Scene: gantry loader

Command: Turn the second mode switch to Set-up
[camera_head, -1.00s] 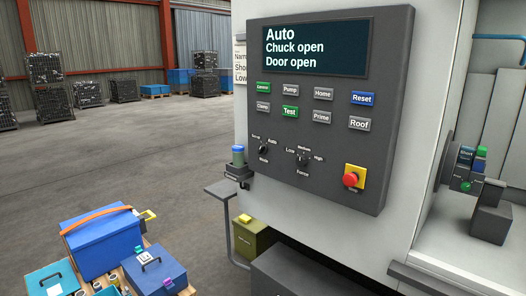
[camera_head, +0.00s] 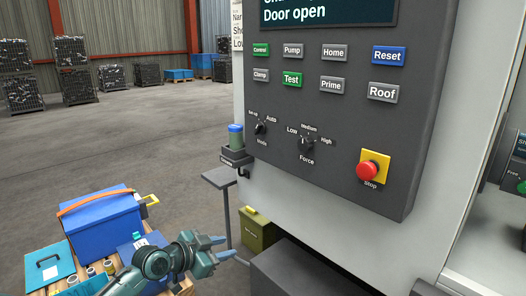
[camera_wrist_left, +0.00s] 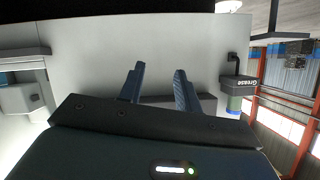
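A dark mode switch (camera_head: 261,128) is at the lower left of the grey control panel (camera_head: 345,165). "Set-up" is printed at its upper left, "Auto" at its upper right and "Mode" below. Its pointer is too small to read surely. No second mode switch is readable; part of another panel (camera_head: 517,147) shows at the right edge. My left gripper (camera_head: 223,247) is below and left of the switch, open and empty, clear of the panel. Its two spread fingers also show in the left wrist view (camera_wrist_left: 160,83). My right gripper is not in view.
A force knob (camera_head: 306,145) and a red stop button (camera_head: 367,171) are on the panel. A blue-topped grease holder (camera_head: 236,140) juts out at its left edge. A blue toolbox (camera_head: 103,225) and an olive box (camera_head: 257,230) stand below. Open floor lies at left.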

